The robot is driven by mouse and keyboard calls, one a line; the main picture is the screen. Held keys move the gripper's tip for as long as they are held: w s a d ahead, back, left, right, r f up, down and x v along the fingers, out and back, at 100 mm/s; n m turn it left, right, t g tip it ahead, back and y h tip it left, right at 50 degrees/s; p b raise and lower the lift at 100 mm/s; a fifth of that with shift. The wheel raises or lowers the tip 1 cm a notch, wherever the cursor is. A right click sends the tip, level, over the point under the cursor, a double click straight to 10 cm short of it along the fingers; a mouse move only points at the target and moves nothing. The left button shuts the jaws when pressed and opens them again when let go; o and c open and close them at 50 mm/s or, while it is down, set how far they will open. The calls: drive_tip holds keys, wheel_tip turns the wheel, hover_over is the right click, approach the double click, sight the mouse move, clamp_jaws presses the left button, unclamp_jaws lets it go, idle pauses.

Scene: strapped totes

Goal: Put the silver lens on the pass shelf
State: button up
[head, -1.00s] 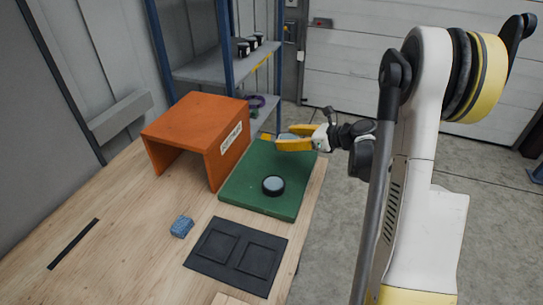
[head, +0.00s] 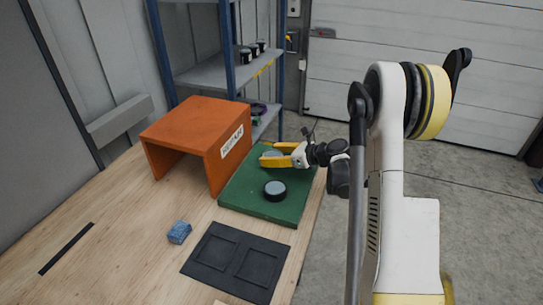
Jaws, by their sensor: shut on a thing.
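My gripper (head: 275,157) has yellow fingers and is shut on a pale silver-grey round thing (head: 272,154), which looks like the silver lens. The fingers hide part of it. It is over the far part of the green mat (head: 240,190), beside the orange box; I cannot tell its exact height above the mat. A black-rimmed lens with a pale blue-grey face (head: 275,190) lies on the mat, nearer and apart from the gripper. A grey shelf unit with blue posts (head: 205,72) stands behind the bench; I cannot read any label marking it as the pass shelf.
An orange open-fronted box (head: 195,120) with a white label (head: 232,141) stands left of the mat. Several dark lenses (head: 246,55) stand on the shelf unit. A blue block (head: 179,232) and a black two-recess tray (head: 237,262) lie nearer on the wooden bench (head: 120,225).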

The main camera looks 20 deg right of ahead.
drive_tip(key=shift+f, duration=0.25)
drive_tip(key=o, duration=1.3)
drive_tip(key=shift+r, duration=0.1)
